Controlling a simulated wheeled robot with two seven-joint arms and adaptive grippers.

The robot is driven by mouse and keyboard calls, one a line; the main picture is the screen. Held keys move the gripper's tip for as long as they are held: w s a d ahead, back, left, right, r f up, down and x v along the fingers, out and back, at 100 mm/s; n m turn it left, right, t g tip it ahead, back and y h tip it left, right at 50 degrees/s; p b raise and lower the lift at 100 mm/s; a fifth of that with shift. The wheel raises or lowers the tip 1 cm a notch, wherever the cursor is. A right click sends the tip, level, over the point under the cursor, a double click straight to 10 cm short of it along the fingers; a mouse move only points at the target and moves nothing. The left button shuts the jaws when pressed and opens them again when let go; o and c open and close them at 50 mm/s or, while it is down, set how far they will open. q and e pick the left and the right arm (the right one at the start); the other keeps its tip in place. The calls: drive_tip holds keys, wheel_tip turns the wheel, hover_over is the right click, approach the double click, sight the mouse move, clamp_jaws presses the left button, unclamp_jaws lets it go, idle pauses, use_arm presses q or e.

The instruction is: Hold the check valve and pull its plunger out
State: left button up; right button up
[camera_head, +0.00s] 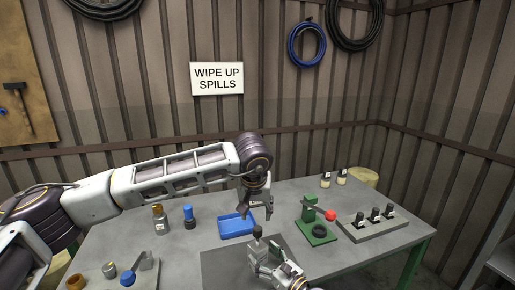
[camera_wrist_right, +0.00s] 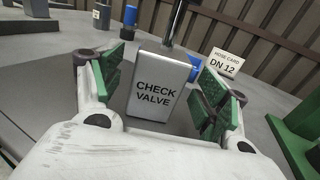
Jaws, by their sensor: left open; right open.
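The check valve is a pale grey block with a "CHECK VALVE" label (camera_wrist_right: 155,92), standing upright in the right wrist view. A dark rod-like plunger (camera_wrist_right: 174,22) rises from its top and runs out of the picture. In the head view the plunger's dark top (camera_head: 257,232) shows above the block. My right gripper (camera_wrist_right: 160,98) is open, its green-padded fingers on either side of the block with gaps visible. It also shows in the head view (camera_head: 268,262), partly hiding the valve. My left gripper (camera_head: 258,212) is open and empty, pointing down above and behind the plunger.
A blue tray (camera_head: 236,234) lies behind the valve. A green press (camera_head: 318,232) with a red knob and a grey rack (camera_head: 372,229) stand to the right. Bottles (camera_head: 160,220) stand at the back left. A hose card (camera_wrist_right: 225,64) stands behind the valve.

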drive_tip(key=shift+v, duration=4.35)
drive_tip(key=shift+d, duration=0.1)
